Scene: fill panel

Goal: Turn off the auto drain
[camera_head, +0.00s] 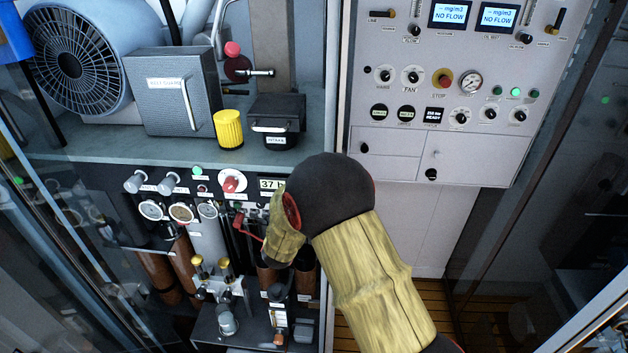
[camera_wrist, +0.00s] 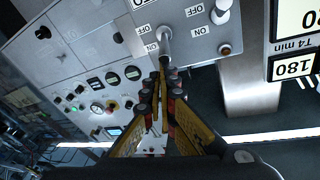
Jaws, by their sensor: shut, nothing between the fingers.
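In the wrist view, a silver toggle switch (camera_wrist: 166,42) stands out from a light grey panel, between OFF and ON lettering. A second toggle (camera_wrist: 221,13) sits to its upper right with its own ON marking. No label naming the auto drain is legible, and I cannot tell which position either lever is in. My gripper (camera_wrist: 161,75) is shut and empty, its fingertips just below the first toggle in the picture. I cannot tell whether they touch it. In the head view my arm covers part of the lower panel, and the fingertips cannot be made out clearly.
A shelf (camera_head: 95,154) above the gauges carries a fan (camera_head: 72,66), a grey box (camera_head: 175,92) and a yellow cylinder (camera_head: 228,129). A control cabinet (camera_head: 400,150) stands at the right. Gauges, valves and a red lever (camera_head: 249,228) crowd the left. Glass panels flank both sides.

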